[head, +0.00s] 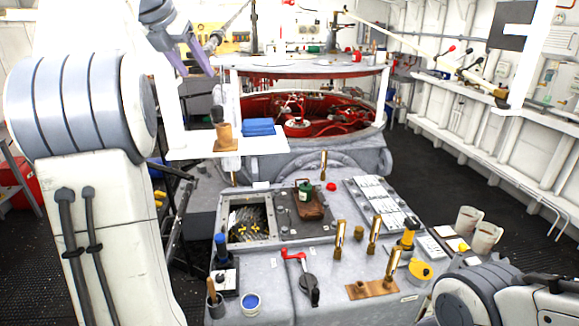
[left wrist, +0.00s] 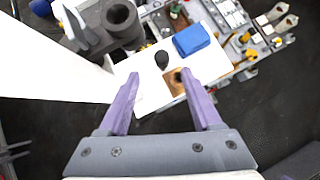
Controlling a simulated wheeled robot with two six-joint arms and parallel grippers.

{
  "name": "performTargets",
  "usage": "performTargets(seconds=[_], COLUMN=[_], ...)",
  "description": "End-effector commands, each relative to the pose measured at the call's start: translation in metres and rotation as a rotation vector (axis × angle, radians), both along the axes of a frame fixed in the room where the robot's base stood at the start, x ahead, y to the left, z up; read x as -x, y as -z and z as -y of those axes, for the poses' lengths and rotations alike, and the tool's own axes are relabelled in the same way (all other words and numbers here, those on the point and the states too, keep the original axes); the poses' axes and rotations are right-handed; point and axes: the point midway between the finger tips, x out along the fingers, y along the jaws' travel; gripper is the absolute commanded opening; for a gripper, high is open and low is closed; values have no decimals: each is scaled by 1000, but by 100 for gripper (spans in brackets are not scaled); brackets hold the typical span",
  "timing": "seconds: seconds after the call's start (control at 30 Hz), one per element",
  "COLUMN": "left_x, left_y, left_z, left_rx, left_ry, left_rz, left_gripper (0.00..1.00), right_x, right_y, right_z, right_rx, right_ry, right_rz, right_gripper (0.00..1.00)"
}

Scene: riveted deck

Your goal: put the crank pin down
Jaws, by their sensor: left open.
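My left gripper (head: 197,72) is open and empty, high above a small white shelf (head: 183,152) in the head view. A small dark-topped piece (head: 219,115), possibly the crank pin, stands at a brown block (head: 224,138) on this shelf. In the left wrist view, a black rounded piece (left wrist: 162,59) and the brown block (left wrist: 174,88) with a dark spot show beyond and between the spread fingers (left wrist: 166,102). Neither finger visibly touches anything. My right gripper is out of view.
A blue box (head: 258,127) lies on the shelf beside the block. A red-lined round housing (head: 345,128) stands behind.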

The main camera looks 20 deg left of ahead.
Motion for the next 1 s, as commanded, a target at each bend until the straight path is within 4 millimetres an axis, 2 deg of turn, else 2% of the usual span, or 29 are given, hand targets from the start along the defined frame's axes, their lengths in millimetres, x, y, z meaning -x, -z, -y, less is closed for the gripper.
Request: performTargets(seconds=[0.13,0.23,0.27,0.37,0.4,0.47,0.5,0.57,0.6,0.67,0.7,0.77,0.8,0.9,0.93,1.0], left_x=[-3,-13,-17,-28,-29,-24,-17,-1,13,38,58,91,115,173,189,222], left_y=[3,16,22,55,72,97,114,140,158,184,202,229,246,285,296,316], left_z=[6,32,47,112,143,189,218,260,285,321,342,367,381,402,404,406], left_rx=[-9,-63,-92,-228,-296,-404,-476,-585,-657,-767,-838,-948,-1018,-1180,1183,1084], left_ry=[26,156,224,548,708,956,1123,1378,1549,1810,1986,2252,2428,2835,-2855,-2631], left_rz=[-8,-38,-52,-111,-132,-154,-162,-167,-161,-144,-124,-79,-40,89,-130,-200], left_gripper=[66,66,66,66,66,66,66,66,66,66,66,66,66,66,66,66], right_x=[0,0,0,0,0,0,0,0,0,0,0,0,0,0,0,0], right_y=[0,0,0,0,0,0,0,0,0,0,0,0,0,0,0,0], right_z=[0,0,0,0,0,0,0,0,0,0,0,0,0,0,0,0], right_rx=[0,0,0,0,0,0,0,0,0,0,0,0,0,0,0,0], right_ry=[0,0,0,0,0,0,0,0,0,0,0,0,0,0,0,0], right_rz=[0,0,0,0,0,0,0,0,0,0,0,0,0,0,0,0], right_gripper=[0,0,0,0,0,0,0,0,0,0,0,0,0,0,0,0])
